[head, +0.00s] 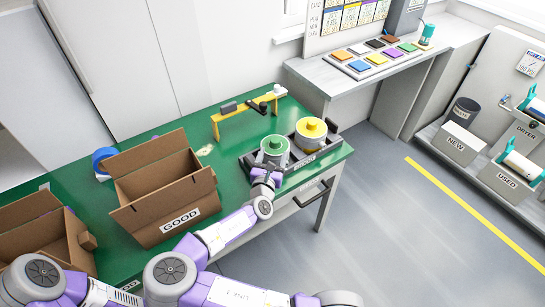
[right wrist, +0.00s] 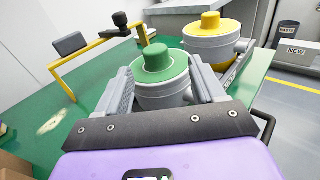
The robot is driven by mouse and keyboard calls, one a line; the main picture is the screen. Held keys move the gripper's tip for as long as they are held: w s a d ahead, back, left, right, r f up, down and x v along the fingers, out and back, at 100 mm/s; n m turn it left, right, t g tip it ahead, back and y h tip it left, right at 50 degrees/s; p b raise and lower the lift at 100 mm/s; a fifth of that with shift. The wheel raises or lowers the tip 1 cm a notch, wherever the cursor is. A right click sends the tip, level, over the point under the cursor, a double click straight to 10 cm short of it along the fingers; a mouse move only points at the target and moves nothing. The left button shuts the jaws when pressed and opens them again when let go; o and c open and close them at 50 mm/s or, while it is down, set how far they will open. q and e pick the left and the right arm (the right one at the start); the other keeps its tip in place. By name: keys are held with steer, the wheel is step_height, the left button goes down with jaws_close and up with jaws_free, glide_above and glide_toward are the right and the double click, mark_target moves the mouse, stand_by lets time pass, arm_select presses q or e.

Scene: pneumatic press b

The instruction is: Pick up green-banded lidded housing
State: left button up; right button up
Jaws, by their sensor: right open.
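The green-banded lidded housing (head: 274,146) is a grey round pot with a green lid and knob, upright in the black tray on the green table. In the right wrist view the housing (right wrist: 163,72) stands between the fingers of my open right gripper (right wrist: 160,88), with one finger on each side. Contact with the fingers cannot be told. In the head view my right gripper (head: 266,174) is at the housing's near side and hides its lower part. My left gripper is not in view.
A yellow-lidded housing (head: 311,131) stands close on the right in the same black tray (head: 301,163). A yellow gantry frame (head: 245,114) stands behind. An open cardboard box marked GOOD (head: 167,214) and another box (head: 45,240) are on the left.

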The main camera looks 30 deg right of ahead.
mark_target(274, 144)
steer(key=shift+w+a+t, duration=0.15)
steer(key=shift+a+t, duration=0.05)
steer(key=shift+t, duration=0.1)
steer(key=shift+w+d+n, duration=0.2)
steer(key=shift+w+n, duration=0.05)
steer(key=shift+n, duration=0.05)
steer(key=b+x, duration=0.1)
steer(key=x, duration=0.5)
steer(key=shift+w+d+b, duration=0.25)
steer(key=shift+b, duration=0.05)
jaws_close()
steer(key=shift+r, duration=0.1)
